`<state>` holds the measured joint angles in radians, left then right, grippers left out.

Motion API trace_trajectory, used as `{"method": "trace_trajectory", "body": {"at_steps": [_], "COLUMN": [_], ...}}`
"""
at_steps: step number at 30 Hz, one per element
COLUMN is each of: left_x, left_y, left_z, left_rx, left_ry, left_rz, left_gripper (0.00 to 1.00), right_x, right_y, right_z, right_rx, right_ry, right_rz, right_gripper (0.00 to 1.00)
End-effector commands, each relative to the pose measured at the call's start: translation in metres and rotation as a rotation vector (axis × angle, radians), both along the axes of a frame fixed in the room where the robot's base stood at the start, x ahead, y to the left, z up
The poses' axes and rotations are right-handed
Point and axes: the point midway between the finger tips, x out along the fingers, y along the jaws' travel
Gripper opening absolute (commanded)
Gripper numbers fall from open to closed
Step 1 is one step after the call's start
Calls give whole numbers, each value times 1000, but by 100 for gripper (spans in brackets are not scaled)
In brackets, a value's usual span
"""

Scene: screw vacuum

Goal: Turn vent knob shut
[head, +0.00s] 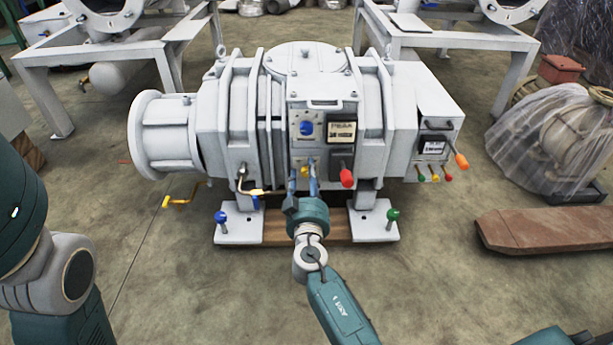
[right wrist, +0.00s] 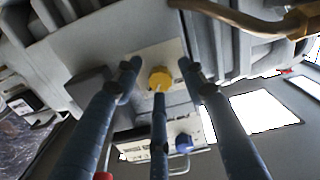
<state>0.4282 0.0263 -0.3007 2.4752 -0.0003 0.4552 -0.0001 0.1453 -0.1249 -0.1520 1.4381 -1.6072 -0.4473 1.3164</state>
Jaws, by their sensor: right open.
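The grey screw vacuum pump (head: 262,110) stands in the middle of the head view. A small yellow knob (head: 305,171), which I take to be the vent knob, sits low on its front panel. It shows larger in the right wrist view (right wrist: 160,78). My right gripper (head: 303,177) is open in front of this knob. In the right wrist view its fingers (right wrist: 160,72) are spread around the yellow knob, with a gap on both sides. I cannot tell whether the middle finger touches it. My left gripper is out of view.
A blue knob (head: 306,128) is above the yellow one, and a red-handled lever (head: 346,178) is just to the right. A brass-coloured lever (head: 252,190) is close on the left. Blue (head: 221,217) and green (head: 393,214) knobs stand on the base plates. Open floor lies in front.

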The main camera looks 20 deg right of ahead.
Motion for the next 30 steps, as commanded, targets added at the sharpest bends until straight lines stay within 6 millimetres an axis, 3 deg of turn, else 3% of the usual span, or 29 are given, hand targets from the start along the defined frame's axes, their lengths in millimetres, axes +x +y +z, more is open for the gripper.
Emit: {"method": "trace_trajectory", "body": {"at_steps": [2, 8, 20, 30], "left_x": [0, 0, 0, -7], "left_y": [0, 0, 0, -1], "left_z": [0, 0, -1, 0], "left_rx": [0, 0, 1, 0], "left_ry": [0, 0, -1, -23], "left_rz": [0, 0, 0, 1], "left_gripper": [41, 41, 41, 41], "right_x": [0, 0, 0, -1], "right_y": [0, 0, 0, 0], "right_z": [0, 0, -1, -2], "right_rx": [0, 0, -47, -278], "right_ry": [0, 0, 15, 80], "right_rz": [0, 0, 1, 1], "right_gripper": [39, 0, 0, 0]}}
